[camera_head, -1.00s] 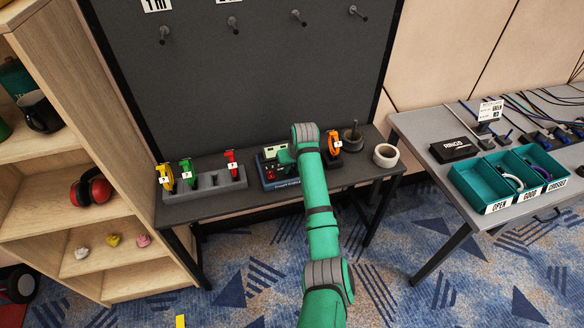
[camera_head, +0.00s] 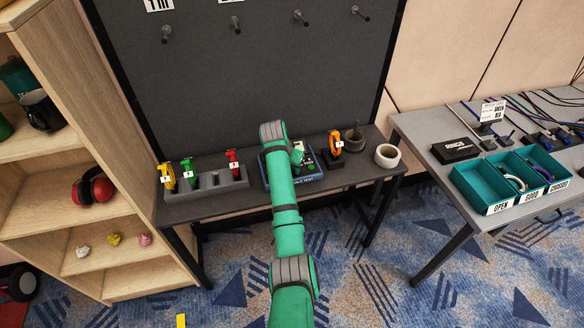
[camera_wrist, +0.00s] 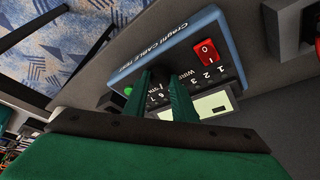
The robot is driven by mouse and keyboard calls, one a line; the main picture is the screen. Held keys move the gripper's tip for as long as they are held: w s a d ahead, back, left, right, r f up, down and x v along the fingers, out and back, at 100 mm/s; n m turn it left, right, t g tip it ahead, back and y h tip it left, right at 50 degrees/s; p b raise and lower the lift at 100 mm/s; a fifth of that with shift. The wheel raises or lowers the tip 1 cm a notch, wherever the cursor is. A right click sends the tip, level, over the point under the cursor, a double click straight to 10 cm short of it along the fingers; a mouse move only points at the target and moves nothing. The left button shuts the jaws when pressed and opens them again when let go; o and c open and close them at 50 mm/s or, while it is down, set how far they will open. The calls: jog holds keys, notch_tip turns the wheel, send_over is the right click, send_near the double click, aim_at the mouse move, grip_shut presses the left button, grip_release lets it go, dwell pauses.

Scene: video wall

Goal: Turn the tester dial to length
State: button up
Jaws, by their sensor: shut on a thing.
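The cable tester (camera_head: 310,183) is a blue-edged box on the dark bench under the pegboard. In the wrist view the tester (camera_wrist: 165,46) shows its name strip, a red switch (camera_wrist: 206,50), a green button (camera_wrist: 128,91), a pale display (camera_wrist: 211,108) and white numbers around the dial area. My gripper (camera_wrist: 160,82) is down on the panel between the green button and the numbers, shut on the dial, which its fingers mostly hide. The pointer and the length mark cannot be made out. In the head view my arm covers the tester's left part.
A grey holder (camera_head: 208,187) with yellow, green and red tagged tools stands left of the tester. An orange tagged tool (camera_head: 336,142), a dark pot (camera_head: 353,140) and a white roll (camera_head: 387,155) stand to its right. A wooden shelf (camera_head: 118,225) is at left.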

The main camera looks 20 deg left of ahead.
jog(key=shift+w+m+h, duration=0.1)
jog(key=shift+m+h, duration=0.3)
jog(key=shift+m, duration=0.8)
jog(key=o, duration=1)
jog(key=shift+r, duration=0.1)
jog(key=v, duration=1)
jog(key=shift+r, duration=0.35)
jog(key=shift+f, duration=0.1)
